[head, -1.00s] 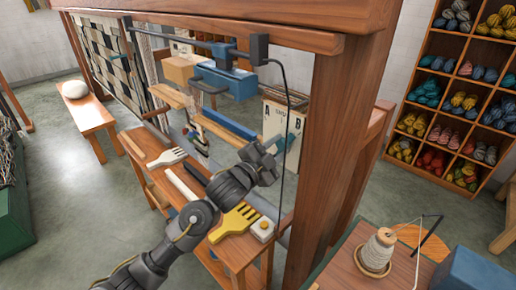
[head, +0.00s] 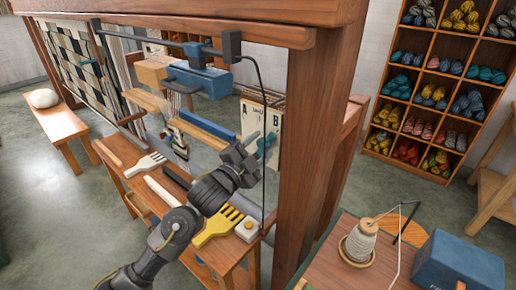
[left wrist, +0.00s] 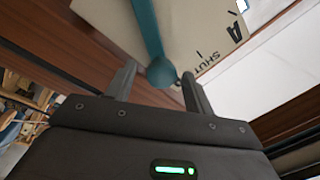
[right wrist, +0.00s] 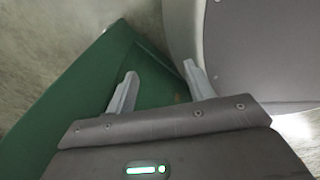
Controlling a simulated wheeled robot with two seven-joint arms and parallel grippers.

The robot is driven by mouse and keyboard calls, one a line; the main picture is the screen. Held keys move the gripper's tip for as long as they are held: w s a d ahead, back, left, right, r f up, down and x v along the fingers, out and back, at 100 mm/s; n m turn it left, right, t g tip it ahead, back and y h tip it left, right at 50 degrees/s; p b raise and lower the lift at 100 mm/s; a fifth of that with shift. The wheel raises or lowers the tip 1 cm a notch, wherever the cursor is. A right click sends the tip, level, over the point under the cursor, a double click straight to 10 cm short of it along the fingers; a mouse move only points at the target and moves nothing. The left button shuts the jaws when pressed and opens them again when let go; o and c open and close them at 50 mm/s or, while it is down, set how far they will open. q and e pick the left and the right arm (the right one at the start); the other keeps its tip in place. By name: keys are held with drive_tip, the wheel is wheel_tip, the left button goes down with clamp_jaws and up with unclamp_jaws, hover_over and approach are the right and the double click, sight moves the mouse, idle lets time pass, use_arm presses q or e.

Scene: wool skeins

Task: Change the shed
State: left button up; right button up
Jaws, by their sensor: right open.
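A teal lever (head: 266,142) sits in front of a pale board (head: 262,118) marked A and B on the loom (head: 325,130). In the left wrist view the lever (left wrist: 150,35) hangs down, its round knob (left wrist: 162,73) between the fingertips. My left gripper (head: 250,152) is at the lever; in its wrist view the left gripper (left wrist: 160,85) is open around the knob, with a gap showing at the left finger. Contact at the right finger cannot be told. My right gripper (right wrist: 160,90) is open and empty in the right wrist view, over a green surface.
A thread cone (head: 360,240) and blue box (head: 460,264) stand at right.

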use_arm(q)
drive_tip(key=shift+s+a, duration=0.2)
drive_tip(key=p+v, duration=0.3)
drive_tip(key=v, duration=0.7)
use_arm(e)
drive_tip(key=shift+s+a+r, duration=0.1)
drive_tip(key=shift+a+r, duration=0.1)
drive_tip(key=shift+r, duration=0.65)
drive_tip(key=shift+s+a+r, duration=0.1)
drive_tip(key=shift+a+r, duration=0.05)
drive_tip(key=shift+r, duration=0.65)
use_arm(q)
drive_tip(key=shift+s, duration=0.1)
use_arm(e)
drive_tip(key=shift+w+d, duration=0.1)
drive_tip(key=shift+d, duration=0.05)
use_arm(q)
drive_tip(key=shift+a, duration=0.15)
